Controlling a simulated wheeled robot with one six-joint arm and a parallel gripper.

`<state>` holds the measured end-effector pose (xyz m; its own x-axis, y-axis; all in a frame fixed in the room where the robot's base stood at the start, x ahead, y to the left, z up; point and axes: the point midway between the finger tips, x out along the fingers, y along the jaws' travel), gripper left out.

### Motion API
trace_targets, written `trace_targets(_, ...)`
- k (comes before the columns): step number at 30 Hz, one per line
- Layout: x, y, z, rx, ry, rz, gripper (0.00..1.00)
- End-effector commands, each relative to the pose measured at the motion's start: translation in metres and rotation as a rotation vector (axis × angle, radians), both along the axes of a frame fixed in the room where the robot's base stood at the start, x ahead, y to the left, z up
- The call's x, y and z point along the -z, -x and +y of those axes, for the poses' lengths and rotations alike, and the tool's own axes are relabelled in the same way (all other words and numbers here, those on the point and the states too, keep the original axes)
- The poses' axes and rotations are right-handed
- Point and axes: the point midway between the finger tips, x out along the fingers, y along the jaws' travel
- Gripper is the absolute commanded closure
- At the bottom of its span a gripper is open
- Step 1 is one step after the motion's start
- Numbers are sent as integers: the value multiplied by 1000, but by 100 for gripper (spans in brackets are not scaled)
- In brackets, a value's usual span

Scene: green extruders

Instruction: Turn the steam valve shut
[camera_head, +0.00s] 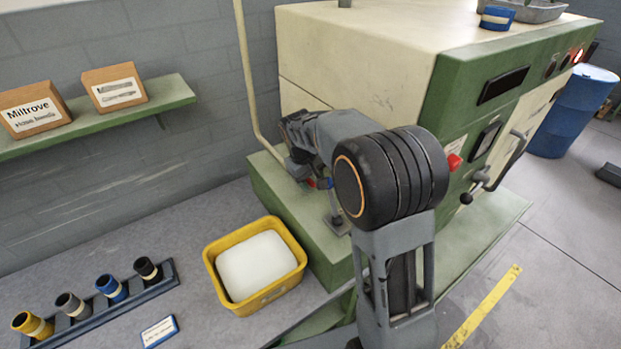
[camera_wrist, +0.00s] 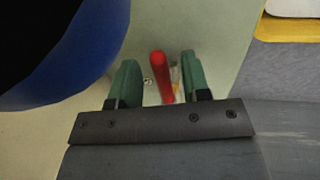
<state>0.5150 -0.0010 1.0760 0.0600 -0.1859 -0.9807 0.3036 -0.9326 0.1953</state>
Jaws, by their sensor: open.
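A red handle (camera_wrist: 160,75), likely the steam valve's lever, shows in the wrist view between the two green fingers of my gripper (camera_wrist: 158,62). The fingers are open, one on each side of the handle, with a gap on both sides. I cannot tell how deep the handle sits between them. In the head view a small bit of red (camera_head: 311,183) shows below my wrist, by the foot of a cream pipe (camera_head: 247,85). My arm hides the rest of the valve and the fingertips there.
A green and cream machine (camera_head: 365,45) stands behind my arm. A yellow bin (camera_head: 212,270) with white contents sits to the left of its base. A large blue and black round shape (camera_wrist: 105,50) fills the wrist view's upper left. A green shelf (camera_head: 172,92) holds two boxes.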

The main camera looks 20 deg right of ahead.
Motion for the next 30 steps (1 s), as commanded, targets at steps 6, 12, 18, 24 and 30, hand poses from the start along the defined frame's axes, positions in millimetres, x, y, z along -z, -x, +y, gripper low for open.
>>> trace_targets(6,0,0,0,0,0,0,64)
trace_targets(12,0,0,0,0,0,0,84)
trace_targets(18,0,0,0,0,0,-1,100)
trace_targets(24,-1,0,0,0,0,-1,100)
trace_targets(30,-1,0,-2,16,0,-1,100)
